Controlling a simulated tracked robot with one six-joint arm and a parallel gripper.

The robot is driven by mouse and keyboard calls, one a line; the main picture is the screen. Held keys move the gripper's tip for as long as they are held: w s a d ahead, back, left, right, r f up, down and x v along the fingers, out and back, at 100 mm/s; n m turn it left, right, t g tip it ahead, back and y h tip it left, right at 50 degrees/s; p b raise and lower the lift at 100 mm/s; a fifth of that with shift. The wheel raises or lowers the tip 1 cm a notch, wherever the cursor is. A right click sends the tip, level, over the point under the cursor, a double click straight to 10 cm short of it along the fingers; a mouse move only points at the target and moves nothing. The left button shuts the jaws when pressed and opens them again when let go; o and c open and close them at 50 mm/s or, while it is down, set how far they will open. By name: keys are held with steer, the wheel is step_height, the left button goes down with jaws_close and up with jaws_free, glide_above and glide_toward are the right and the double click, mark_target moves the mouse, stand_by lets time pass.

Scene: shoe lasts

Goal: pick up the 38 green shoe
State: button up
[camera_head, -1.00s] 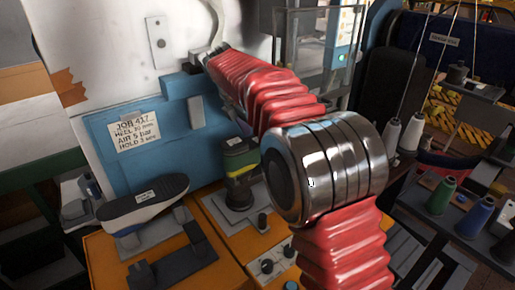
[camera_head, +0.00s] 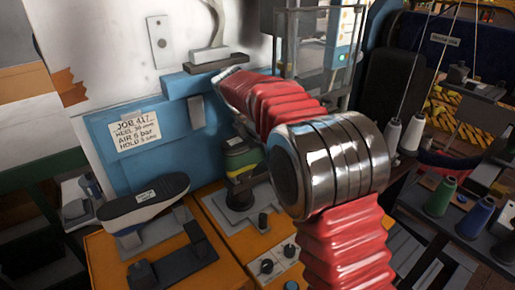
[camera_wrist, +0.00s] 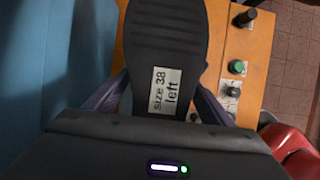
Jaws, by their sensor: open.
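In the wrist view, a dark ribbed shoe sole (camera_wrist: 165,35) faces up, with a white label reading "size 38 left" (camera_wrist: 165,90). My gripper (camera_wrist: 160,94) is open, with one finger on each side of this sole. Whether the fingers touch the shoe I cannot tell. In the head view, the green shoe (camera_head: 240,159) with a yellow band stands sole up on a dark post on the orange base. My arm's end is just above it; the gripper itself is mostly hidden there. The shoe's green upper is out of sight in the wrist view.
A black shoe with a white and blue edge (camera_head: 145,200) lies sole up to the left. A blue machine body (camera_head: 112,170) with a job card stands close behind. Knobs sit on the orange base (camera_head: 115,252). Thread spools (camera_head: 440,195) stand at the right.

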steer(key=shift+c, duration=0.3)
steer(key=c, duration=1.6)
steer(key=shift+r, duration=0.2)
steer(key=shift+r, duration=1.6)
steer(key=shift+s+a, duration=1.65)
steer(key=shift+a, duration=0.8)
steer(key=shift+s+a, duration=1.7)
steer(key=shift+a, duration=0.8)
steer(key=shift+s+a, duration=1.65)
steer(key=shift+a, duration=0.8)
